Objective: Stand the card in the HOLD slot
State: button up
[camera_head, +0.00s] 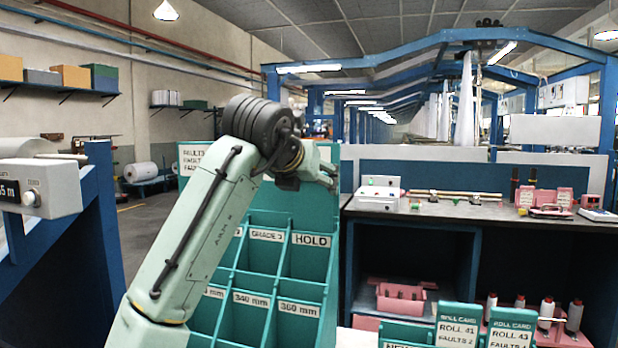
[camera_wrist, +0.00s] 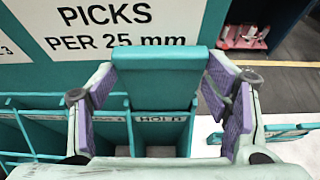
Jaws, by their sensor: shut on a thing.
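My gripper (camera_wrist: 161,80) is shut on a teal card (camera_wrist: 160,92), with a purple-padded finger at each side edge. The card's face lettering is not visible in the wrist view. In the head view my gripper (camera_head: 326,177) is above the right side of the teal slotted rack (camera_head: 284,222), and the card cannot be made out there. The HOLD slot (camera_head: 305,262) is the top right compartment, under its white label.
Other labelled slots adjoin HOLD to the left and below. Two roll cards, ROLL 41 (camera_head: 457,328) and ROLL 43 (camera_head: 510,330), stand at the lower right. A dark bench (camera_head: 470,212) is to the right.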

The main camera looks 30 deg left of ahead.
jog(key=shift+f+b, duration=0.5)
jog(key=shift+f, duration=0.65)
jog(key=o, duration=1.4)
jog(key=shift+r, duration=0.1)
jog(key=v, duration=1.2)
